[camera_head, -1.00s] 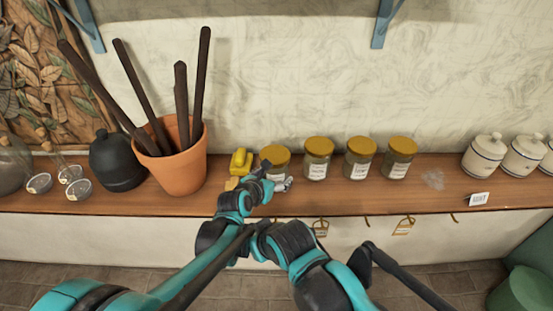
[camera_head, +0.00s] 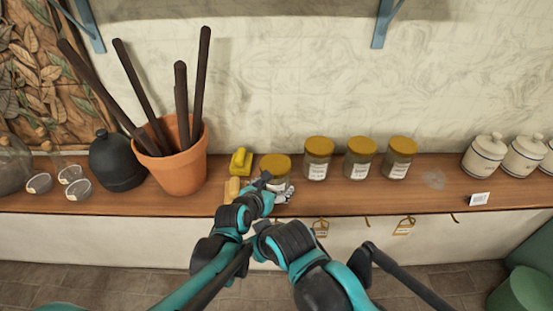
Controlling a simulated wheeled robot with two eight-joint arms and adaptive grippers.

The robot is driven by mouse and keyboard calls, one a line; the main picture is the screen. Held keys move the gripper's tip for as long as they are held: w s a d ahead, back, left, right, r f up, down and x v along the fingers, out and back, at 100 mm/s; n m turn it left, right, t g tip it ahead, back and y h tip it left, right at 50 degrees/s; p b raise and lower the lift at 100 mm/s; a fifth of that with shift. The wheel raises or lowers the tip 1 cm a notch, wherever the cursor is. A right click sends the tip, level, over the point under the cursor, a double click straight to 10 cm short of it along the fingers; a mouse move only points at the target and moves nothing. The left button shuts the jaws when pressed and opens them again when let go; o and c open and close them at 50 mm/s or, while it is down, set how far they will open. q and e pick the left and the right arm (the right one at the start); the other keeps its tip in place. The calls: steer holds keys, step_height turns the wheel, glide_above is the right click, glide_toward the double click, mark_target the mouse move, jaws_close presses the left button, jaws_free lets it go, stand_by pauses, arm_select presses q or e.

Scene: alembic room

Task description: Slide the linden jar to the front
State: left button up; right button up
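Several glass jars with mustard-yellow lids and white labels stand on the wooden shelf. The label print is too small to read, so I cannot tell which name is on which jar. The leftmost jar (camera_head: 275,165) stands upright, nearer the front than the other jars (camera_head: 318,157), (camera_head: 360,158), (camera_head: 399,157). My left gripper (camera_head: 275,187) is at its front, with its fingers at the jar's lower body, and appears closed on it. The gripper hides part of the jar and its label. My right gripper is not visible; only arm links show at the bottom.
A yellow block (camera_head: 240,161) and a smaller tan piece (camera_head: 233,187) lie left of the jar. A terracotta pot (camera_head: 180,165) with dark rods stands farther left. White lidded canisters (camera_head: 484,156) and a small card (camera_head: 479,199) are at right. The shelf's front edge is close.

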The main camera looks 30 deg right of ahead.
mark_target(275, 179)
arm_select(q)
steer(key=o, duration=0.9)
steer(key=shift+s, duration=0.1)
steer(key=shift+o, duration=0.2)
steer(key=shift+v, duration=4)
